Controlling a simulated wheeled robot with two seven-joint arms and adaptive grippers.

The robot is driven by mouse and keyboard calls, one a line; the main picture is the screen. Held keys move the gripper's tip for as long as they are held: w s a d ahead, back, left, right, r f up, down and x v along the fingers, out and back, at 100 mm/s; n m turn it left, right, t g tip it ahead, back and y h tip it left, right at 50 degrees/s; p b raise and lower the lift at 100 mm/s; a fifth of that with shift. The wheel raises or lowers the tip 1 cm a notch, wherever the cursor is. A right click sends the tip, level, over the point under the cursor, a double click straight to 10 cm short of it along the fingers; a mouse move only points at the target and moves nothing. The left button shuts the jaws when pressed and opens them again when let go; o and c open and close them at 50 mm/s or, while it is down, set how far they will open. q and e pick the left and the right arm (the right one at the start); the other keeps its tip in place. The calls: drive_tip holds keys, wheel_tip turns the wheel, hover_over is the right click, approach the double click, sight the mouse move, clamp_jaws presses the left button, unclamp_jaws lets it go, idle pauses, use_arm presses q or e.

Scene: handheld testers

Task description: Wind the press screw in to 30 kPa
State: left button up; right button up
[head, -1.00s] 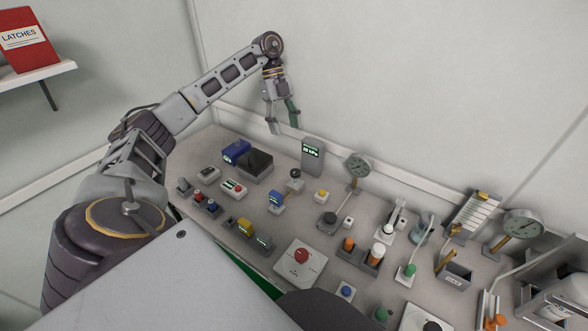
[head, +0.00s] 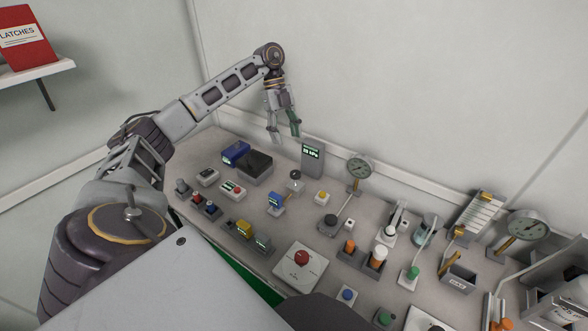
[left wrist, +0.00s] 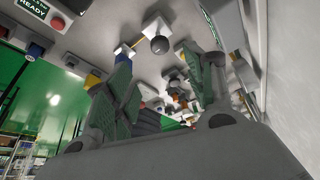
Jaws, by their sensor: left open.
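A grey upright display box (head: 312,155) stands at the back of the bench with a lit readout in kPa; its digits are too small to read surely. In front of it, to the left, is a small device with a round knob on top (head: 295,175), which looks like the press screw. My left gripper (head: 286,134) is open and empty, pointing down above and behind the knob, apart from it. In the left wrist view its two fingers (left wrist: 166,88) are spread, and a dark round knob (left wrist: 159,44) shows beyond them. My right gripper is not in view.
A blue box (head: 235,153) and a black box (head: 255,166) stand left of the knob. A round dial gauge (head: 360,168) stands to its right. A small blue tester (head: 276,201) and a yellow-topped button (head: 321,197) are close in front. Many other testers crowd the bench.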

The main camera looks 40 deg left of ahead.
sight(295, 172)
use_arm(q)
drive_tip(key=b+x, duration=0.1)
drive_tip(key=x, duration=1)
drive_tip(key=shift+d+f+b, duration=0.15)
drive_tip(key=shift+b, duration=0.15)
drive_tip(key=shift+s+d+f, duration=0.1)
drive_tip(key=shift+d+f, duration=0.05)
drive_tip(key=shift+f, duration=0.2)
drive_tip(key=c, duration=1)
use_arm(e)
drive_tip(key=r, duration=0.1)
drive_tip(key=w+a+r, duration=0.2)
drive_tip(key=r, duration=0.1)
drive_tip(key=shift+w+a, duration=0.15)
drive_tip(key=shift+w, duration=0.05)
